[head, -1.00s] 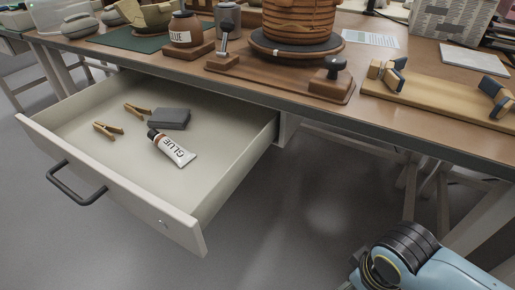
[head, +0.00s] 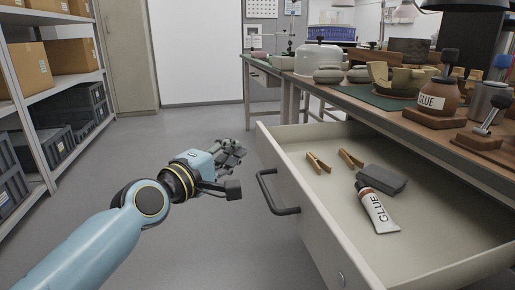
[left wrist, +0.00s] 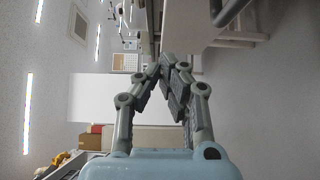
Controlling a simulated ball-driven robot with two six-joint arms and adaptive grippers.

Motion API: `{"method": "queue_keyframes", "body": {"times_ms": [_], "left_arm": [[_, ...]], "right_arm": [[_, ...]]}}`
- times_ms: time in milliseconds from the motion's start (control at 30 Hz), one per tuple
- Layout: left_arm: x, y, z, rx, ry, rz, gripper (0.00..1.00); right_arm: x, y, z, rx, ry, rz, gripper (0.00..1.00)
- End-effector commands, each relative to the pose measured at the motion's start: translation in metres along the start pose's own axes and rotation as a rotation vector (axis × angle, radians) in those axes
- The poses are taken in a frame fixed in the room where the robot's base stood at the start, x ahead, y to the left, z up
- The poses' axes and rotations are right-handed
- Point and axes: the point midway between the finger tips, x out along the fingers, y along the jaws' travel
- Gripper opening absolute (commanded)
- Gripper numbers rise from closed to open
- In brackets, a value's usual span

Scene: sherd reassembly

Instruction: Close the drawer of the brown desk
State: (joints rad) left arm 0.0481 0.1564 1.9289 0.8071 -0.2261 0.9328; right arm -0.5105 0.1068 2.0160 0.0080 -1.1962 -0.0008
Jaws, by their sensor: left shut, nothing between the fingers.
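The brown desk (head: 425,118) stands at the right in the head view. Its pale drawer (head: 300,195) is pulled well out, with a dark bar handle (head: 272,195) on its front. My left gripper (head: 234,150) is to the left of the drawer front, apart from the handle. Its fingers are shut and empty, as the left wrist view (left wrist: 174,70) also shows. In that view part of the drawer (left wrist: 190,22) and the handle (left wrist: 232,10) show at the top. My right gripper is not in view.
In the drawer lie a glue tube (head: 376,208), a dark grey block (head: 381,179) and two wooden clothespins (head: 318,163) (head: 350,158). A glue jar (head: 438,100) stands on the desk. Shelves with boxes (head: 55,90) stand at the left. The floor between is clear.

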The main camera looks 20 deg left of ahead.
Motion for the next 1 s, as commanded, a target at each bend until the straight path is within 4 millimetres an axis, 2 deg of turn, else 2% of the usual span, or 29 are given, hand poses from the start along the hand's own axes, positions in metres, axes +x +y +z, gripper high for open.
{"method": "queue_keyframes", "body": {"times_ms": [100, 300, 533, 1000], "left_arm": [[0.025, -0.002, 0.000, -0.002, 0.001, 0.001, 0.00], [0.042, -0.002, 0.021, -0.004, 0.002, 0.000, 0.00], [0.049, -0.001, 0.028, -0.001, 0.003, -0.002, 0.00], [0.052, 0.000, 0.025, 0.000, 0.002, 0.000, 0.00]], "right_arm": [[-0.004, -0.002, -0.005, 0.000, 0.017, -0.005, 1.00], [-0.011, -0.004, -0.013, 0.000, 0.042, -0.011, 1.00], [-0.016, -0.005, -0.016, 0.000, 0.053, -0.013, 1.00], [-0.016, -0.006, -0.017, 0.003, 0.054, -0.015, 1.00]]}}
